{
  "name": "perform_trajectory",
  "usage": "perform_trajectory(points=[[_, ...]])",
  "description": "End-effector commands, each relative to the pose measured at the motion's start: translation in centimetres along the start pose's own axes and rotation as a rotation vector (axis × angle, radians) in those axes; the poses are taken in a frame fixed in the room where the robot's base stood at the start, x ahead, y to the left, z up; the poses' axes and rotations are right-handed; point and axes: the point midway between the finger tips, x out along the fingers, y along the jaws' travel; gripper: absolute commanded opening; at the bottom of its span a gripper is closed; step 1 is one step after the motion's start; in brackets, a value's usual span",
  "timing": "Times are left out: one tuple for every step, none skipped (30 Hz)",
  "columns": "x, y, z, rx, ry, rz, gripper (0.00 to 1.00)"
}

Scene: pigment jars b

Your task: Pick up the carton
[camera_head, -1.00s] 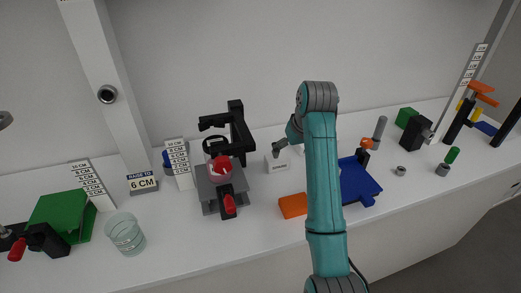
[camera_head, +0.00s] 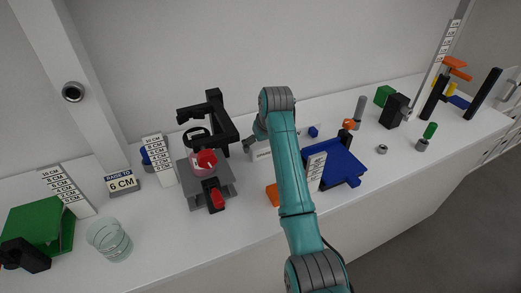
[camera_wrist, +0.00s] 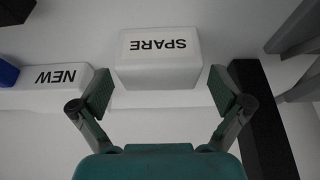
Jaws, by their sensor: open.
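A white carton marked SPARE (camera_wrist: 158,58) lies straight ahead of my gripper (camera_wrist: 160,92) in the wrist view; its label reads upside down. My gripper is open, with one green-padded finger to each side of the carton's near edge. I see no clear contact between the pads and the carton. In the head view, a white box (camera_head: 261,153) shows beside my gripper end (camera_head: 250,143), left of my teal arm. The arm hides part of that area, and the box's label is too small to read there.
A white block marked NEW (camera_wrist: 58,76) lies close left of the carton in the wrist view. A dark bar (camera_wrist: 262,118) lies to the right. In the head view, a grey stand (camera_head: 205,185), an orange block (camera_head: 272,195) and a blue tray (camera_head: 335,165) are near the arm.

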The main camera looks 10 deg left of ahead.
Motion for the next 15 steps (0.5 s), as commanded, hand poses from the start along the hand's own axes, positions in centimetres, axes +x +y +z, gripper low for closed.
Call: perform_trajectory(points=[[0.7,0.0,0.0,0.000,-0.001,0.000,1.00],[1.0,0.0,0.0,0.000,-0.001,0.000,1.00],[1.4,0.0,0.0,0.000,-0.001,0.000,1.00],[1.6,0.0,0.0,0.000,0.000,0.000,1.00],[1.8,0.0,0.0,0.000,0.000,0.000,1.00],[1.9,0.0,0.0,0.000,0.000,0.000,1.00],[1.9,0.0,0.0,0.000,0.000,0.000,1.00],[2.0,0.0,0.0,0.000,0.001,0.000,1.00],[2.0,0.0,0.0,0.000,0.001,0.000,1.00],[2.0,0.0,0.0,0.000,0.001,0.000,1.00],[2.0,0.0,0.0,0.000,0.001,0.000,1.00],[2.0,0.0,0.0,0.000,0.001,0.000,1.00],[2.0,0.0,0.0,0.000,0.001,0.000,1.00],[2.0,0.0,0.0,0.000,0.001,0.000,0.93],[2.0,0.0,0.0,0.000,0.001,0.000,0.82]])
